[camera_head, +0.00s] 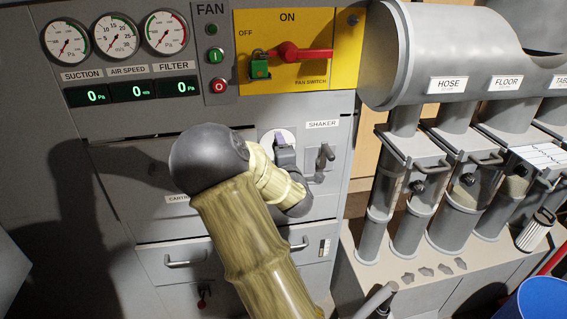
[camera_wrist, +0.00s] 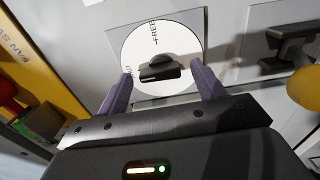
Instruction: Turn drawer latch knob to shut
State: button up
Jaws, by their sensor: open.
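The latch knob (camera_wrist: 158,69) is a dark bar-shaped grip at the middle of a round white dial plate (camera_wrist: 185,40). The plate reads FREE at the top, with a partly hidden label at its left edge. Which label the knob points to I cannot tell. My gripper (camera_wrist: 162,73) is open, with its two purple-grey fingers on either side of the knob. Whether they touch it I cannot tell. In the head view my gripper (camera_head: 284,142) is in front of the dial plate (camera_head: 267,140), and the knob is hidden behind it.
The shaker lever (camera_head: 324,156) stands close to the right of the dial. The yellow fan switch panel (camera_head: 320,35) with its red handle (camera_head: 305,54) is above. Drawer handles (camera_head: 185,262) are below. Clear hopper tubes (camera_head: 410,215) stand at the right.

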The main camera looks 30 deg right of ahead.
jog(key=b+v, duration=1.3)
jog(key=v, duration=0.4)
jog(key=shift+b, duration=0.4)
dwell(0.6)
jog(key=shift+s, duration=0.1)
